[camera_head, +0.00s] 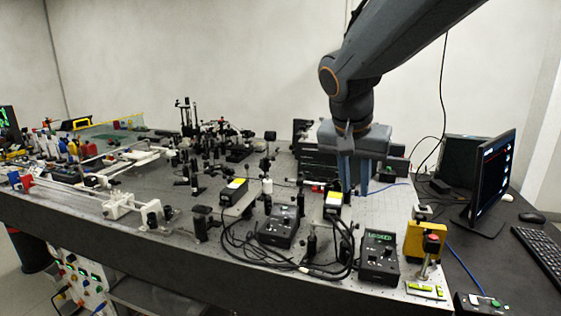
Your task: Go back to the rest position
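My gripper (354,174) hangs from my arm at the right of centre, pointing down over the rear right part of the optical bench (385,205). Its blue-grey fingers stand apart. The space between them looks empty, though small parts behind and below make this hard to judge. I cannot tell whether the fingertips touch the bench or anything on it. No rest position is marked in view.
The bench is crowded with optical mounts and rails. Two black controllers (379,257) and (279,226) with looped cables stand at the front. A yellow block (425,241) is at the right corner. A monitor (491,182) and keyboard (541,254) stand on the right desk.

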